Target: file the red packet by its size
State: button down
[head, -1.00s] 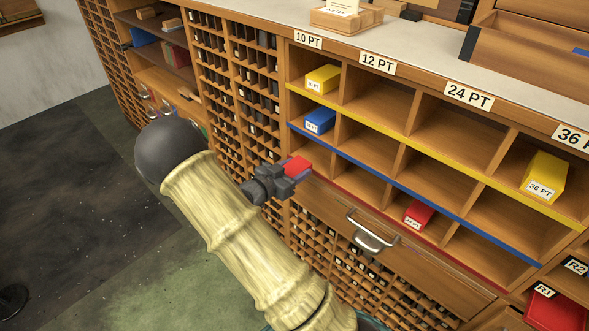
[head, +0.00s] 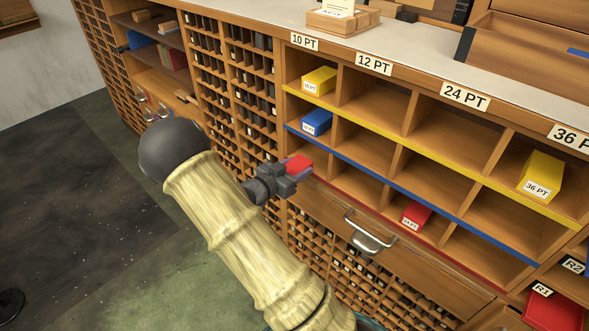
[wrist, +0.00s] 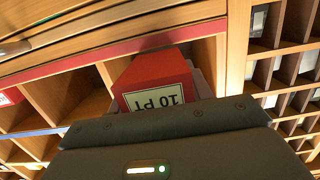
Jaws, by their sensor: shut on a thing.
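My gripper (head: 288,176) is shut on a red packet (head: 300,163) at the left end of the lowest, red-edged row of pigeonholes. In the wrist view the red packet (wrist: 155,76) carries an upside-down label (wrist: 153,102) reading 10 PT. It sits at the mouth of the leftmost compartment in that row, beside a wooden upright; how far in it reaches I cannot tell. The sign 10 PT (head: 304,42) heads this column. The red edge strip (wrist: 110,52) shows in the wrist view. My gripper hides the packet's near end.
Above are a blue packet (head: 316,122) and a yellow packet (head: 319,80). Another red packet (head: 416,215) lies in the red-edged row to the right. A drawer handle (head: 369,235) juts out below. A yellow packet (head: 541,174) stands under 36 PT.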

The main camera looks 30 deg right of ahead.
aim_at(316, 160)
jog(key=shift+r+b+x, duration=0.1)
jog(key=shift+r+x, duration=0.15)
jog(key=shift+x, duration=1.3)
jog(key=shift+r+b+x, duration=0.15)
jog(key=shift+r+x, duration=0.15)
jog(key=shift+x, duration=1.2)
jog(key=shift+r+b+x, duration=0.1)
jog(key=shift+r+x, duration=0.15)
jog(key=shift+x, duration=1.3)
dwell(0.4)
jog(key=c, duration=0.6)
grip_release()
jog(key=shift+d, duration=0.15)
jog(key=shift+o, duration=0.2)
jog(key=shift+f, duration=0.1)
jog(key=p+v, duration=0.1)
jog(key=v, duration=1.6)
jog(key=shift+a, duration=0.25)
